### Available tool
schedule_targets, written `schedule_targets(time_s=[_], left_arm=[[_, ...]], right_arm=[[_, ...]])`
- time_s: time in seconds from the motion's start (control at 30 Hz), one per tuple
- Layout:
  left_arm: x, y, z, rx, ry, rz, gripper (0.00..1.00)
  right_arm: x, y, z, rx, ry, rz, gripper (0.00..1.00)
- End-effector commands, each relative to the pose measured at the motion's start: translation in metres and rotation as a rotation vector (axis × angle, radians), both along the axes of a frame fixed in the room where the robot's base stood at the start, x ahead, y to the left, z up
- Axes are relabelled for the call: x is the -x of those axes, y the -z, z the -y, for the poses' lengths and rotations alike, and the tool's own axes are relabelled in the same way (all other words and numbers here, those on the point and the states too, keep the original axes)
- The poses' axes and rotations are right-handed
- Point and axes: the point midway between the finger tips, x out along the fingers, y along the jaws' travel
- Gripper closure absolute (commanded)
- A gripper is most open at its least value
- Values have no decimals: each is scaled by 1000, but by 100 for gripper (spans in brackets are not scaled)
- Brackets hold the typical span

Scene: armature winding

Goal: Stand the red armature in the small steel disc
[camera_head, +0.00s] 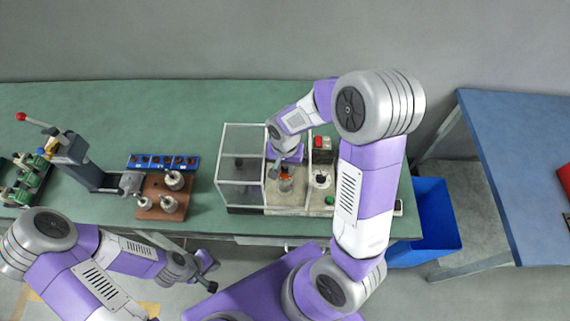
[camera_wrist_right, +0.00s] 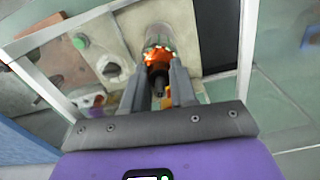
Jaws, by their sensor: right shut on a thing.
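The red armature (camera_head: 286,173) is inside the framed machine on the bench and shows as an orange-red band. In the right wrist view the armature (camera_wrist_right: 158,57) is between the two grey fingers, with a pale, see-through-looking cylinder just beyond it. My right gripper (camera_wrist_right: 157,82) is shut on the armature; it also shows in the head view (camera_head: 284,166), reaching down into the machine. I cannot single out the small steel disc with certainty; the area under the armature is partly hidden. My left gripper (camera_head: 209,275) is open and empty, in front of the bench's front edge.
The machine has a clear-panelled guard (camera_head: 241,160) on its left and a green button (camera_head: 329,200). A wooden block with metal parts (camera_head: 153,187), a blue rack (camera_head: 163,162) and a lever press (camera_head: 78,160) stand further left. A blue bin (camera_head: 437,212) is right of the bench.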

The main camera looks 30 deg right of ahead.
Motion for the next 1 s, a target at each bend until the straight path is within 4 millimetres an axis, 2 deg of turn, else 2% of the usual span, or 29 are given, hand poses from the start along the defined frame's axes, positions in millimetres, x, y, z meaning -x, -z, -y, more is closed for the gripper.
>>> schedule_targets(time_s=[0.37,1.0], left_arm=[[0,-1,0,0,0,1,100],[0,13,0,0,0,1,100]], right_arm=[[0,-2,0,0,-1,1,100],[0,14,0,0,-1,1,100]])
